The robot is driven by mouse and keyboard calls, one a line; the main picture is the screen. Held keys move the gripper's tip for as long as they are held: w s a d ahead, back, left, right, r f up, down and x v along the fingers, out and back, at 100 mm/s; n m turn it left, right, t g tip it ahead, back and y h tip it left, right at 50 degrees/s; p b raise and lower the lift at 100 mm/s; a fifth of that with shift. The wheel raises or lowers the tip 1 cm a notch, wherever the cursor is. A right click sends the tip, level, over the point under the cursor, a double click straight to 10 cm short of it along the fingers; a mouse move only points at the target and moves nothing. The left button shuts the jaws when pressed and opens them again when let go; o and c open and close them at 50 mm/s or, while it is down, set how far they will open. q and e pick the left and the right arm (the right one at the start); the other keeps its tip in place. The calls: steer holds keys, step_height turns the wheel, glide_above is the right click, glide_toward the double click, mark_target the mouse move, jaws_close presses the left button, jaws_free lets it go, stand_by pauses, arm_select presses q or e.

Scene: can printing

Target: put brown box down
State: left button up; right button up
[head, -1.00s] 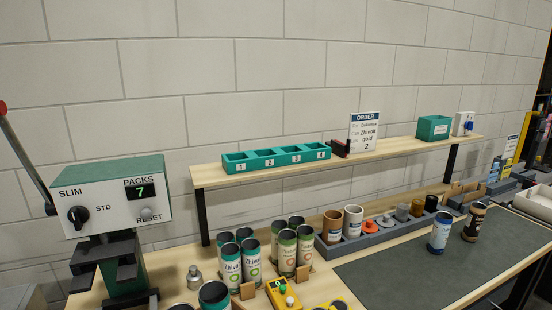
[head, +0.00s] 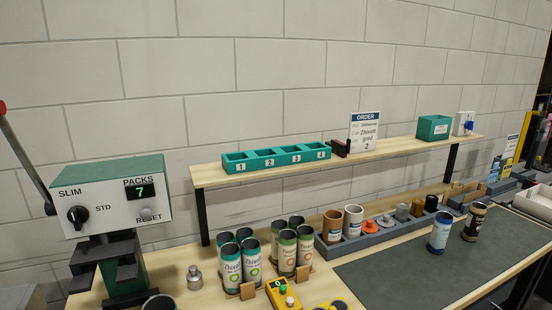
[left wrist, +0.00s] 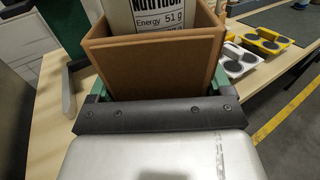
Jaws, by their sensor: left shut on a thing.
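The brown box (left wrist: 150,68) is open-topped and shows in the left wrist view, straight ahead of my left gripper (left wrist: 155,84). The gripper's green fingers are at both sides of the box and are shut on it. A pale can (left wrist: 160,17) with black "Nutrition" and "Energy 51 g" print stands inside the box. The box's underside is hidden, so I cannot tell whether it touches the wooden table (left wrist: 50,125). Neither gripper nor the box can be made out in the head view. My right gripper is not in view.
A press with a "PACKS 7" display (head: 125,200) stands at the left. Several printed cans (head: 231,268) stand mid-table, near a yellow device (head: 284,294). A grey mat (head: 400,270) with two jars lies at the right. A small metal weight (head: 194,278) sits near the press.

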arm_select(q)
steer(key=shift+s+a+y, duration=0.25)
steer(key=shift+s+y, duration=0.05)
steer(key=shift+w+d+r+n+y, duration=0.1)
steer(key=shift+d+n+y, duration=0.3)
steer(key=shift+d, duration=0.15)
steer(key=shift+w+d+r+n+y, duration=0.1)
steer(key=shift+d+n+y, duration=0.2)
steer(key=shift+d+y, duration=0.15)
